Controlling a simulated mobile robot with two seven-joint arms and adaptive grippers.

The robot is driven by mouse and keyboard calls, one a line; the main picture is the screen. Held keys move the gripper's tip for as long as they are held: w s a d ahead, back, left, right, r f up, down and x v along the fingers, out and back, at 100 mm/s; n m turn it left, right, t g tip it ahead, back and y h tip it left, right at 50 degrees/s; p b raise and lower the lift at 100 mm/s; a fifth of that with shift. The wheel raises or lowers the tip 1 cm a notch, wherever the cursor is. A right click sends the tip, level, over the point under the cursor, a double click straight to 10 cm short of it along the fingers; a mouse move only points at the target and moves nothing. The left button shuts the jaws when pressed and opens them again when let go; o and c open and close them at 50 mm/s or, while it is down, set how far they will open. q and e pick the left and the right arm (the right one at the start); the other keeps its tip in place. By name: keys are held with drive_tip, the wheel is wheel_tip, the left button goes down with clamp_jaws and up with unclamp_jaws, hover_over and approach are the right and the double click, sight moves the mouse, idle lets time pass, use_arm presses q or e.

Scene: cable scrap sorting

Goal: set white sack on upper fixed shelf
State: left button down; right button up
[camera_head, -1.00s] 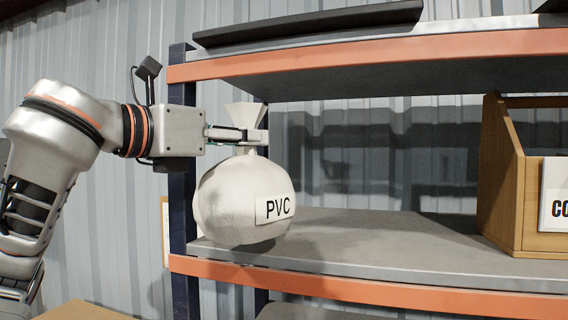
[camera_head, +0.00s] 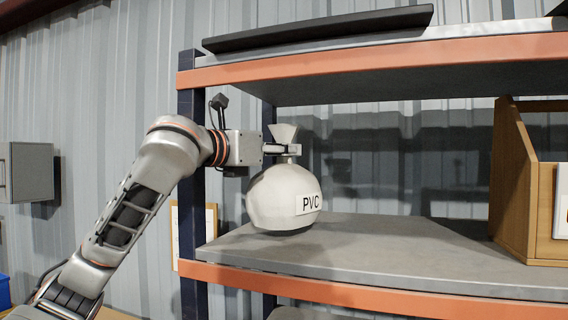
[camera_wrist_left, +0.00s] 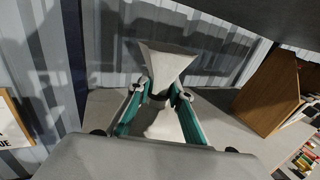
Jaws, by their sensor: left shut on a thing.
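The white sack (camera_head: 283,192), labelled PVC, hangs upright by its gathered neck from my left gripper (camera_head: 284,149). My left gripper is shut on the neck. In the left wrist view my left gripper (camera_wrist_left: 158,97) pinches the neck of the sack (camera_wrist_left: 166,64) between its green-lined fingers. The sack is over the left end of the grey shelf board (camera_head: 370,245) with the orange front edge. Its bottom is close to the board; I cannot tell whether it touches. Another shelf (camera_head: 390,58) is above it. My right gripper is not in view.
A wooden bin (camera_head: 513,190) stands on the board at the right; it also shows in the wrist view (camera_wrist_left: 268,92). A dark blue post (camera_head: 191,150) is left of the sack. The board between sack and bin is clear. The shelf above limits headroom.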

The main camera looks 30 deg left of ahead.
sight(279, 164)
use_arm(q)
wheel_tip(279, 164, down, 2)
drive_tip(key=shift+a+f, duration=0.1)
drive_tip(key=shift+f, duration=0.15)
drive_tip(key=c, duration=2.2)
unclamp_jaws()
drive_tip(key=shift+f, duration=0.25)
drive_tip(key=shift+c, duration=0.2)
drive_tip(key=o, duration=0.4)
drive_tip(key=shift+r, duration=0.1)
